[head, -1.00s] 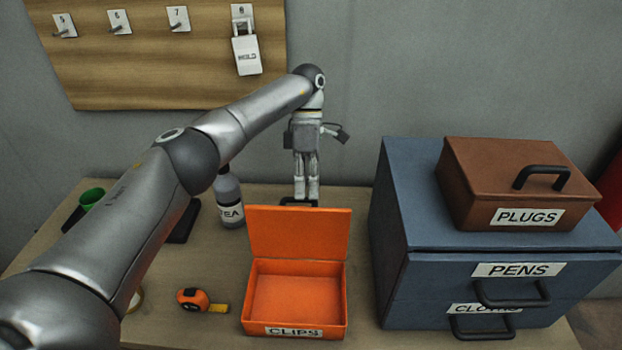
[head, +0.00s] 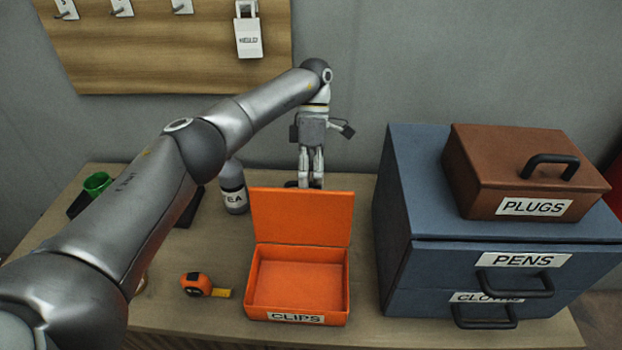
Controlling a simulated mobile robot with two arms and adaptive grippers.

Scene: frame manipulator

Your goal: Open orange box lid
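The orange box (head: 299,317), labelled CLIPS, stands on the table with its inside showing empty. Its lid (head: 301,217) is open and stands up at the back edge. My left gripper (head: 311,183) points down just behind the lid's top edge. Its two fingers are close together, and the tips are partly hidden by the lid. A dark handle part (head: 290,184) shows beside the fingertips behind the lid. I cannot tell whether the fingers hold it. My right gripper is not in view.
A blue cabinet (head: 395,215) with drawers stands right of the box, with a brown PLUGS box (head: 480,185) on top. An orange tape measure (head: 196,284) lies left.

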